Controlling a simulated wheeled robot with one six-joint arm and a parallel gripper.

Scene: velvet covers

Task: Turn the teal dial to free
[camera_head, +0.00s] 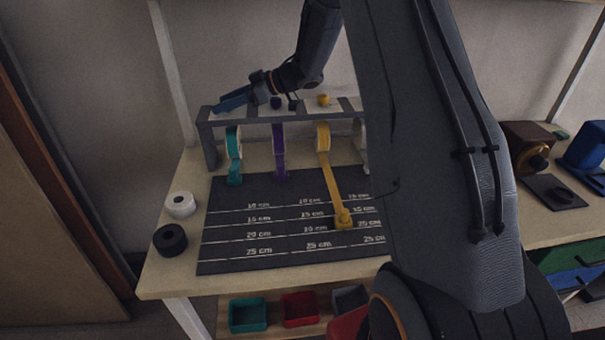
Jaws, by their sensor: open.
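A grey rack (262,119) stands at the back of the table, holding a teal spool (233,141), a purple spool (279,140), a yellow spool (323,137) and a partly hidden white spool (361,133). My gripper (226,103) is open at the rack's left end, above the teal spool, with its blue fingers pointing left. I cannot make out the teal dial; the gripper and wrist cover the rack top there. No free mark is readable.
A dark mat (290,250) with centimetre lines lies before the rack; a yellow strip (333,188) runs down it. A white roll (180,204) and a black roll (170,239) sit at left. My arm hides the right part. Teal (248,315) and red (299,309) bins are below.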

